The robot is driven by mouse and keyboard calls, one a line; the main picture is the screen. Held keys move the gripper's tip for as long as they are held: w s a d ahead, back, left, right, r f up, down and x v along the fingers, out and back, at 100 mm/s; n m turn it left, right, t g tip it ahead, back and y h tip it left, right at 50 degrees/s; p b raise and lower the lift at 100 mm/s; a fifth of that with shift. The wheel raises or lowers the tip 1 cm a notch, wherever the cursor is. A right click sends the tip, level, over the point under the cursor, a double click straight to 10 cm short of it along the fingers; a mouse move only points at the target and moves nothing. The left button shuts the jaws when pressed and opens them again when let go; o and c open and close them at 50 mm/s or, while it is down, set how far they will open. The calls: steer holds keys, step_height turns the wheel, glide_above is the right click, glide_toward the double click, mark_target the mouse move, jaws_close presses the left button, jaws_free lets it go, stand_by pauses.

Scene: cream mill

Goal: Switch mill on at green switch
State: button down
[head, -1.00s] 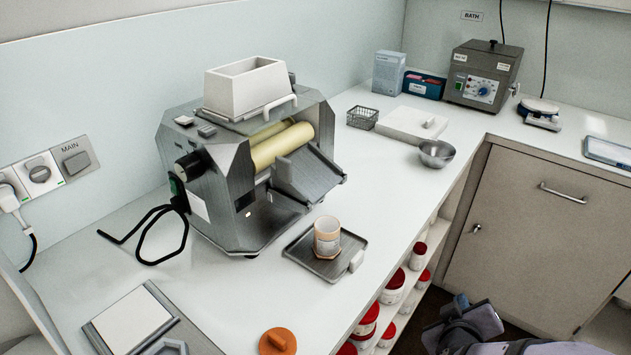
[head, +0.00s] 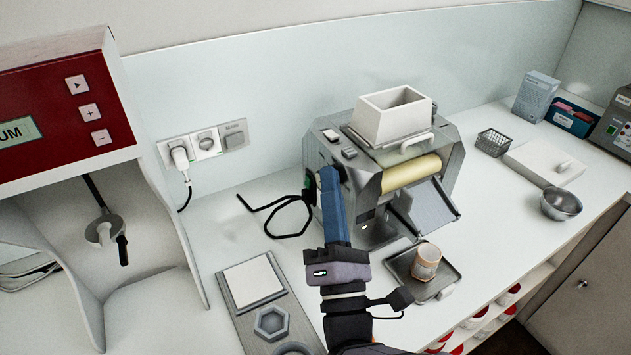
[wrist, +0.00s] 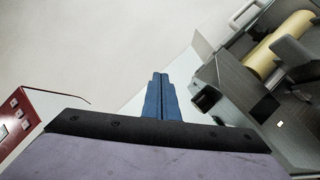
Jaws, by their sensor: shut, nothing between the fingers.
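The grey metal mill (head: 375,228) stands on the counter, with a white hopper (head: 392,112) on top and a cream-coloured roller (head: 410,172) in front. A small dark green patch, the green switch (head: 308,184), shows at the mill's left side. My gripper (head: 328,172), with long blue fingers, is shut and empty. Its tips overlap the mill's left end in the head view, close to the switch; whether they touch cannot be told. In the wrist view the closed fingers (wrist: 160,80) point up beside the mill (wrist: 245,95) and its black knob (wrist: 206,98). The switch is not seen there.
A tray (head: 446,272) with a jar (head: 426,262) stands in front of the mill. A black cable (head: 275,232) loops at its left. Wall sockets (head: 205,144) and a red-fronted device (head: 60,110) are farther left. A balance-like plate (head: 253,282) lies in front.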

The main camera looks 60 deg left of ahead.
mark_target(307, 182)
steer(key=s+a+n+g, duration=0.3)
steer(key=s+g, duration=0.2)
steer(key=s, duration=0.1)
step_height(307, 182, down, 16)
steer(key=w+a+m+h+b, duration=0.2)
steer(key=m+h+b, duration=0.3)
steer(key=m, duration=0.4)
steer(key=shift+w+a+r, duration=0.15)
steer(key=shift+a+r, duration=0.1)
steer(key=shift+a, duration=0.2)
steer(key=shift+a, duration=0.15)
steer(key=w+a+p, duration=0.4)
steer(key=w+a, duration=0.2)
steer(key=a, duration=0.3)
steer(key=shift+w+a+f+p, duration=0.2)
steer(key=shift+w+f+p, duration=0.05)
steer(key=shift+f+p, duration=0.15)
steer(key=shift+f+b, duration=0.1)
steer(key=shift+b, duration=0.25)
